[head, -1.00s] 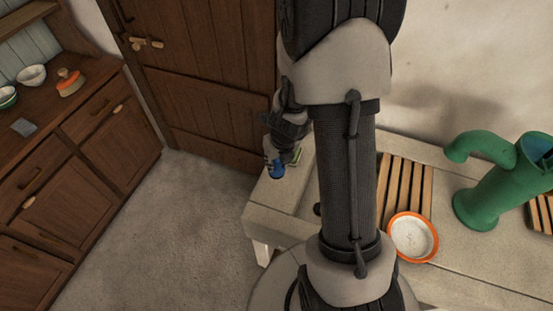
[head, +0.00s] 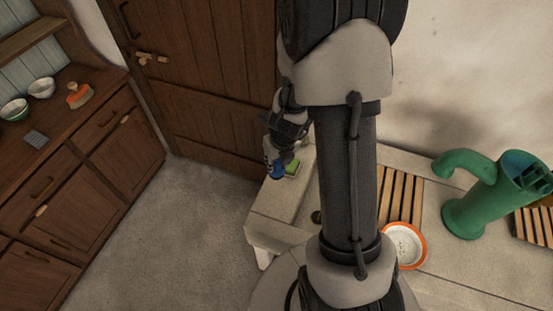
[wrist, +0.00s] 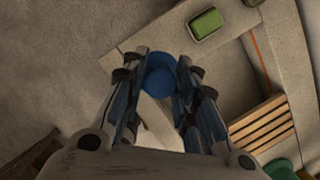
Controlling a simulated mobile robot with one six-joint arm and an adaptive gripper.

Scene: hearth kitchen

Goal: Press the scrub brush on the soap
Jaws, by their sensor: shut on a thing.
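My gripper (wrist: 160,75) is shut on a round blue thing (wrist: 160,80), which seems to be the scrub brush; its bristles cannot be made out. The brush also shows in the head view (head: 276,172), under my gripper near the left end of the stone counter. The green soap (wrist: 207,24) lies in a pale dish (wrist: 190,31) at the top right of the wrist view. In the head view the soap (head: 291,169) is just right of the brush. The brush and soap look apart in the wrist view.
A slatted wooden rack (head: 402,196), an orange-rimmed bowl (head: 424,247) and a green pump (head: 480,205) are on the stone counter (head: 285,215). A dresser (head: 65,190) at left holds bowls, an orange brush-like thing (head: 80,96) and a grey pad (head: 35,137).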

